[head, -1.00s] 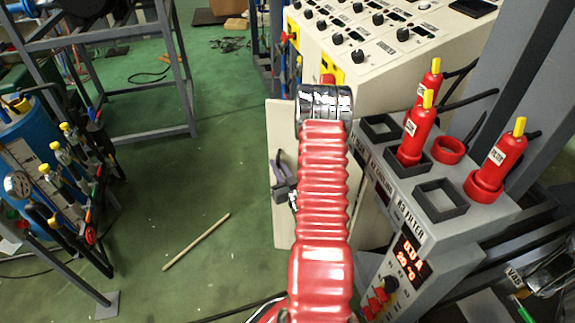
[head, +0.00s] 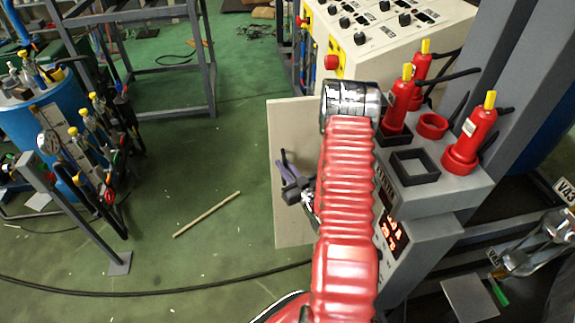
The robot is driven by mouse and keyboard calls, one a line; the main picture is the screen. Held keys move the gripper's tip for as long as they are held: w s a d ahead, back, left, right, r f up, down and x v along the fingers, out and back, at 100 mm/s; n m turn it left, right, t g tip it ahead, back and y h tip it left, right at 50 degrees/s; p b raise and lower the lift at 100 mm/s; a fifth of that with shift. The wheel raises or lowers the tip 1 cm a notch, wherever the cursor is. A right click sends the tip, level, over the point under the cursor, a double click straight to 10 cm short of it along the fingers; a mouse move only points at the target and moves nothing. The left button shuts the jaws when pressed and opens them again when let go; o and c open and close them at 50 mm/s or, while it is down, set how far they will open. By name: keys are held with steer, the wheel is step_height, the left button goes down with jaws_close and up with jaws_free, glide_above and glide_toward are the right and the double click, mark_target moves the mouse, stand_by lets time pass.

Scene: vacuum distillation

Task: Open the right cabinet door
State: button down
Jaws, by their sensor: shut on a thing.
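The beige cabinet door (head: 285,122) is a flat upright panel at the left side of the beige control console (head: 385,45). It appears to stand out from the console, but my arm covers its right side and hinge edge, so how far it is open is unclear. My gripper (head: 290,180) is in front of the panel at mid height, partly behind my red arm. Its dark and purplish jaws are shut on a small part at the door, seemingly the handle, which the jaws mostly hide.
A wooden stick (head: 207,214) and a black cable (head: 150,292) lie on the green floor. A blue tank (head: 65,120) with small bottles stands left. Floor left of the door is mostly clear.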

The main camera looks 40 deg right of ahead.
steer(key=shift+s, duration=0.45)
steer(key=c, duration=2.1)
jaws_free()
steer(key=shift+a, duration=0.1)
steer(key=shift+r, duration=0.15)
